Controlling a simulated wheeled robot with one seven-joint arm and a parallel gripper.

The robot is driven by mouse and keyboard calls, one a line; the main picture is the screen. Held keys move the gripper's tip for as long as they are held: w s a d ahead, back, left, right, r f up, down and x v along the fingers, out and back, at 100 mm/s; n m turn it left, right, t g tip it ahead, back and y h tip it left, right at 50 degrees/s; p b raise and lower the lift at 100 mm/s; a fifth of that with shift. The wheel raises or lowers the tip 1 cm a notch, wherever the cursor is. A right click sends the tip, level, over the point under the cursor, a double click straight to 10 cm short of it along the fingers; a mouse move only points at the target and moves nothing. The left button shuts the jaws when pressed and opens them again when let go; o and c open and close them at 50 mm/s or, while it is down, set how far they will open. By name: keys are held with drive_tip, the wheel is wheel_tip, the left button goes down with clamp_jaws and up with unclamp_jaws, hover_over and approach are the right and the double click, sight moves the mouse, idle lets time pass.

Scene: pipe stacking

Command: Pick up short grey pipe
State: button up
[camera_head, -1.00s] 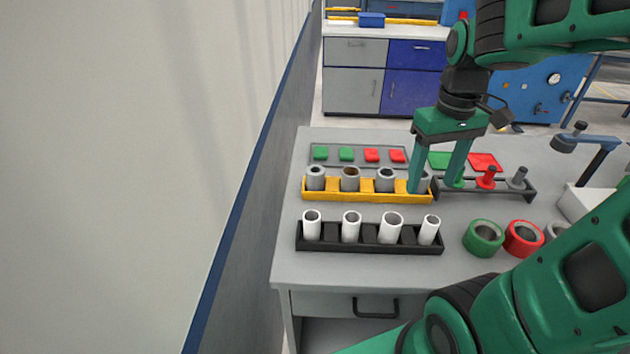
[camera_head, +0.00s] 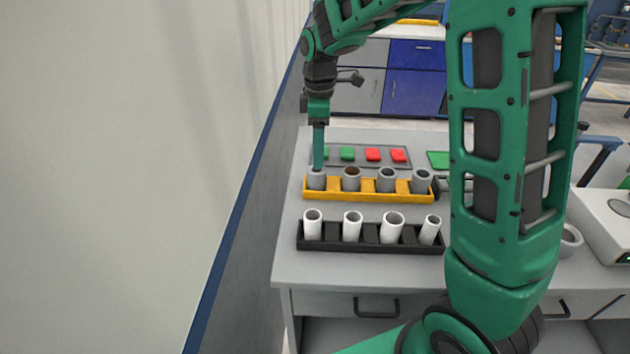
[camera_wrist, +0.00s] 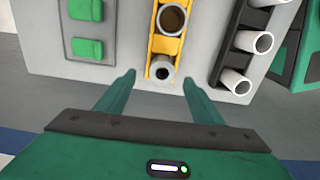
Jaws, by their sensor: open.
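A short grey pipe (camera_head: 316,181) stands upright at the left end of the yellow rack (camera_head: 336,196). Three more grey pipes stand in the same rack: one with a brownish inside (camera_head: 351,181), then two others (camera_head: 387,182) to its right. My gripper (camera_head: 318,168) points down at the leftmost grey pipe. In the wrist view my gripper's fingers (camera_wrist: 158,80) are spread apart, with that grey pipe (camera_wrist: 161,72) between and just beyond the tips. Nothing is held. I cannot tell whether the fingertips reach below the pipe's rim.
A black rack (camera_head: 370,246) with several white pipes stands in front. A grey tray (camera_head: 410,155) with green and red blocks lies behind. My arm hides the table's right part. The wall (camera_head: 190,150) is close on the left.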

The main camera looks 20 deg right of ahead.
sight(316, 178)
drive_tip(key=shift+a+f, duration=0.2)
drive_tip(key=shift+f, duration=1.65)
drive_tip(key=shift+a+f, duration=0.2)
drive_tip(key=shift+f, duration=1.6)
drive_tip(key=c, duration=1.2)
